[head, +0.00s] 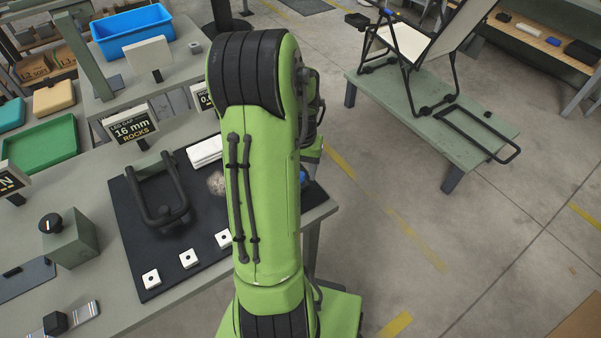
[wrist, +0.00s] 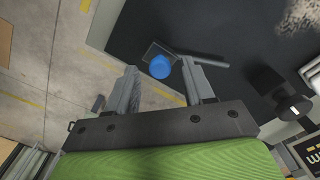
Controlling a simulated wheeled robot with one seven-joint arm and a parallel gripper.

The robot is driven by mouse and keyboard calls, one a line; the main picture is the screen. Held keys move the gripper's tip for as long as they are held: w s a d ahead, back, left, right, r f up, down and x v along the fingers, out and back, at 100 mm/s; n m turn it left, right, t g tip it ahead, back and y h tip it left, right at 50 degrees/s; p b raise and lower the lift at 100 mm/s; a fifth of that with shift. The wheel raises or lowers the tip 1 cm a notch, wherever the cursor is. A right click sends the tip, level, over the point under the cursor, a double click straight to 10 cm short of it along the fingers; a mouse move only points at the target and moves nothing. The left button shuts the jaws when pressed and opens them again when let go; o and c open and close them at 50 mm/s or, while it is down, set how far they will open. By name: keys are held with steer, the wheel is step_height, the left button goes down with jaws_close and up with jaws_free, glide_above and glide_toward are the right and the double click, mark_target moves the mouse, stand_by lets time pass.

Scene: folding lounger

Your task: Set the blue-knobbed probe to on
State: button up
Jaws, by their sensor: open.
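The blue knob of the probe (wrist: 160,67) shows in the wrist view near the dark mat's edge, with a flat grey plate and a thin dark bar around it. My gripper (wrist: 159,76) is open, and its two grey fingers lie on either side of the knob in the picture. I cannot tell how far above the knob they are, or whether they touch it. In the head view a bit of blue (head: 303,176) shows just right of my green arm, which hides most of the gripper and the probe. The knob's setting cannot be read.
The dark mat (head: 150,265) also holds a black U-shaped frame (head: 160,195) and white blocks. A sign reading "16 mm ROCKS" (head: 133,126) stands behind it. A green box with a black knob (head: 67,240) is at left.

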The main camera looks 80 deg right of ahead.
steer(key=shift+f, duration=0.45)
steer(key=shift+r, duration=0.1)
jaws_close()
steer(key=w+d+p, duration=0.1)
steer(key=w+d, duration=0.3)
steer(key=shift+w+d+p, duration=0.15)
steer(key=shift+w+p, duration=0.15)
steer(key=shift+w, duration=0.1)
